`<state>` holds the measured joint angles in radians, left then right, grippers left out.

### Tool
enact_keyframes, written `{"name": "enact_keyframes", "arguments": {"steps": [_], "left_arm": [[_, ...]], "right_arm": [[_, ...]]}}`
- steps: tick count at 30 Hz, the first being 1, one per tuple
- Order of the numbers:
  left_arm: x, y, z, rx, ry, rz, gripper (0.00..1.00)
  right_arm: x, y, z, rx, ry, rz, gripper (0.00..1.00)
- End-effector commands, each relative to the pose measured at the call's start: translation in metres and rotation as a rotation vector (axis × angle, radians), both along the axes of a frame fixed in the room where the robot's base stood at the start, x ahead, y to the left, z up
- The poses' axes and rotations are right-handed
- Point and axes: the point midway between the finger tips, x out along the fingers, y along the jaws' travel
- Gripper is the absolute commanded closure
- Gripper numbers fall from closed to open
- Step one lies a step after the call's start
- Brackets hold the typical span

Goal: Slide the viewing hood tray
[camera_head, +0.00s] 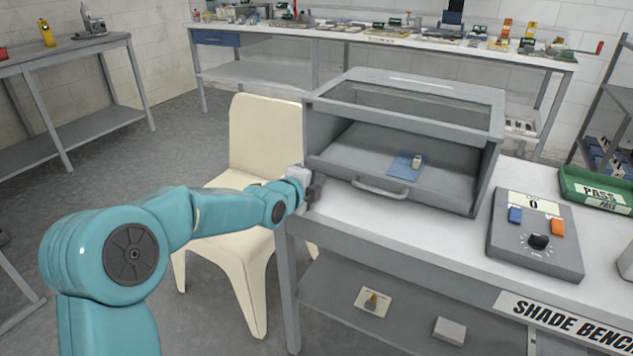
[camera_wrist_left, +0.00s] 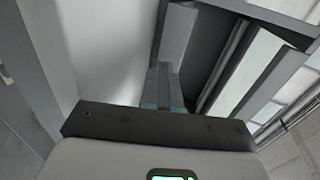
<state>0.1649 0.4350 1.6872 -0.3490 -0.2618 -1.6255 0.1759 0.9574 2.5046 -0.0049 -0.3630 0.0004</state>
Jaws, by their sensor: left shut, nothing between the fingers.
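The viewing hood (camera_head: 400,135) is a grey box with a glass top panel and an open front, standing on the white bench. Its tray (camera_head: 350,158) lies inside at the bottom, with a bar handle (camera_head: 380,189) on its front edge. A blue pad with a small pale item (camera_head: 406,165) rests on the tray. My left gripper (camera_head: 315,187) is shut and empty at the hood's front left corner, left of the handle. In the left wrist view its fingers (camera_wrist_left: 163,85) show beside part of the grey hood (camera_wrist_left: 215,50). My right gripper is not in view.
A control box (camera_head: 535,235) with a knob and blue and orange buttons stands right of the hood. A green PASS tray (camera_head: 597,190) is at the far right. A cream chair (camera_head: 255,150) stands left of the bench, behind my left arm.

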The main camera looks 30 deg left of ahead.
Motion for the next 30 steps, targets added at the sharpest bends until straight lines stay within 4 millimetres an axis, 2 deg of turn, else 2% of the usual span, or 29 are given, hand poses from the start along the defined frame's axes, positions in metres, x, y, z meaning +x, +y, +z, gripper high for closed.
{"name": "enact_keyframes", "arguments": {"steps": [15,20,30], "left_arm": [[-0.082,0.004,0.027,0.0,0.001,0.0,1.0],[-0.091,0.004,0.029,0.0,0.002,0.0,1.0],[-0.095,0.004,0.029,0.0,0.002,0.0,1.0]], "right_arm": [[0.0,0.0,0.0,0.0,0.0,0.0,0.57],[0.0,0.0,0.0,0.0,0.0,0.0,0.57],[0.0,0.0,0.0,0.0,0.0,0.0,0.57]]}}
